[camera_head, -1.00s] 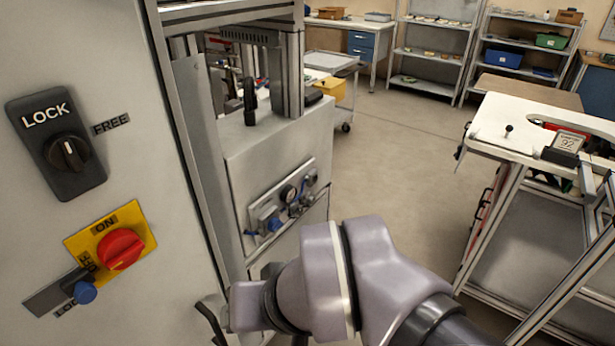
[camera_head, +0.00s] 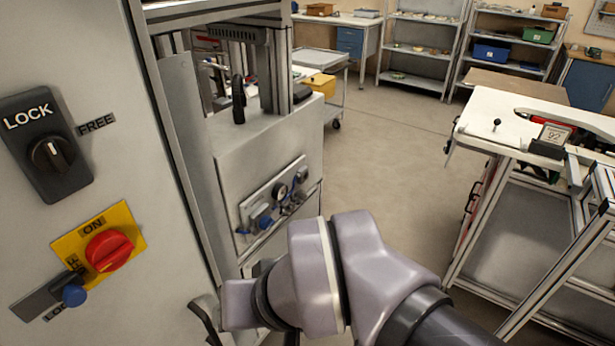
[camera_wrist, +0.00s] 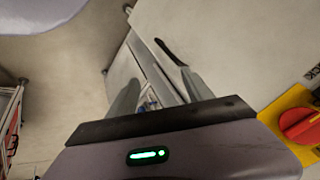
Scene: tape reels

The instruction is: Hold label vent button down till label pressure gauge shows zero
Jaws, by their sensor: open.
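A small panel (camera_head: 250,207) with gauges and blue fittings is on the side of the grey machine cabinet, left of centre in the head view. One round gauge (camera_head: 279,191) has a dark rim; a second gauge (camera_head: 302,174) sits to its right. A blue part (camera_head: 264,222) is below them. Their labels and needles are too small to read, and I cannot tell which part is the vent button. My gripper (camera_wrist: 150,65) is open and empty in the wrist view, apart from the panel. In the head view my arm hides most of it.
A nearer cabinet at left carries a LOCK/FREE knob (camera_head: 50,154), a red switch (camera_head: 109,250) on a yellow plate and a blue padlock-like part (camera_head: 74,295). A white-topped bench (camera_head: 490,125) stands at right. The floor between is clear.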

